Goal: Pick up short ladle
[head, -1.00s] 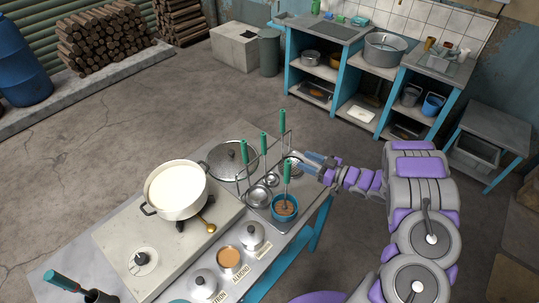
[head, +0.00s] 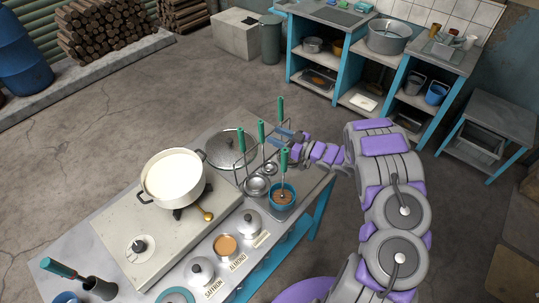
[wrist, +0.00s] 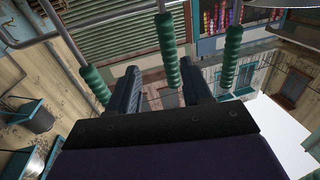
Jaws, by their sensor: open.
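Several green-handled utensils hang in a row on a metal rack; their handles show at the left (head: 241,138), in the middle (head: 261,132) and at the far right (head: 280,106). I cannot tell which is the short ladle. Round metal bowls (head: 256,185) show below them. My gripper (head: 284,136) is at the right side of the rack, near the far-right handle. In the wrist view my gripper (wrist: 161,68) is open, and one green handle (wrist: 167,50) shows between its two fingers. Other handles stand outside the fingers, at left (wrist: 95,85) and right (wrist: 232,42). Contact cannot be told.
A blue cup (head: 271,194) of brown powder with a green-handled utensil (head: 284,158) stands in front of the rack. A white pot of milk (head: 146,190) sits on the stove at left. A large round lid (head: 225,143) lies behind. Lidded jars line the front edge.

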